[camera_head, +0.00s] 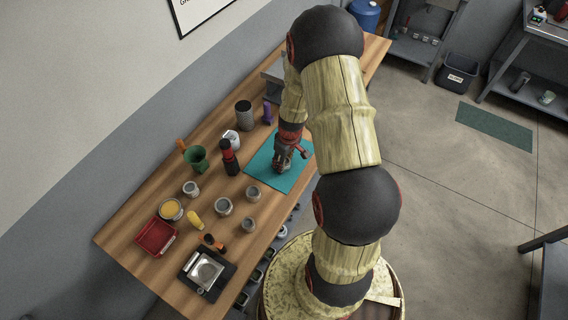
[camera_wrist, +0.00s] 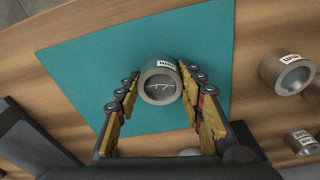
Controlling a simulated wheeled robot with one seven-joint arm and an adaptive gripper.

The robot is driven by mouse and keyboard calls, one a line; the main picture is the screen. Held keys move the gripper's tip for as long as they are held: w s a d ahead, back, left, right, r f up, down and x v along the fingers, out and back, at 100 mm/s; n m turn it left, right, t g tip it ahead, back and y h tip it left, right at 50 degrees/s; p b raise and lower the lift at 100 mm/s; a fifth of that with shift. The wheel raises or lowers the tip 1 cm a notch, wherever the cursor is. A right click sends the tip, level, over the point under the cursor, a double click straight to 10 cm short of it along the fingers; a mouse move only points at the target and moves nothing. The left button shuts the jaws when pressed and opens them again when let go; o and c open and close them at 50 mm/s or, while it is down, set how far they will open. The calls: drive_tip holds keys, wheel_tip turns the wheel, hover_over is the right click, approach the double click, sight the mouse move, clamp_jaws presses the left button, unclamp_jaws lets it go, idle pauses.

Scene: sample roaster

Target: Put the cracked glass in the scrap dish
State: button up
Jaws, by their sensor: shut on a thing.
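A grey metal ring-shaped piece with a white label and pale crack lines across its round face, the cracked glass (camera_wrist: 161,84), is between my fingers in the wrist view. My gripper (camera_wrist: 160,92) is shut on it, over the teal mat (camera_wrist: 75,70). In the head view my gripper (camera_head: 283,165) is low over the mat and hides most of the piece. I cannot tell if the piece touches the mat. A shallow red tray (camera_head: 155,237) at the near left of the bench may be the scrap dish; its label is not readable.
Between mat and red tray stand a dark red-topped bottle (camera_head: 230,160), small grey cups (camera_head: 223,206), a yellow item (camera_head: 194,221) and a round dish with yellow contents (camera_head: 171,209). A green cup (camera_head: 196,158) stands by the wall. A black scale (camera_head: 206,270) sits near the front edge.

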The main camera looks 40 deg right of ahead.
drive_tip(key=c, duration=0.4)
drive_tip(key=shift+c, duration=0.2)
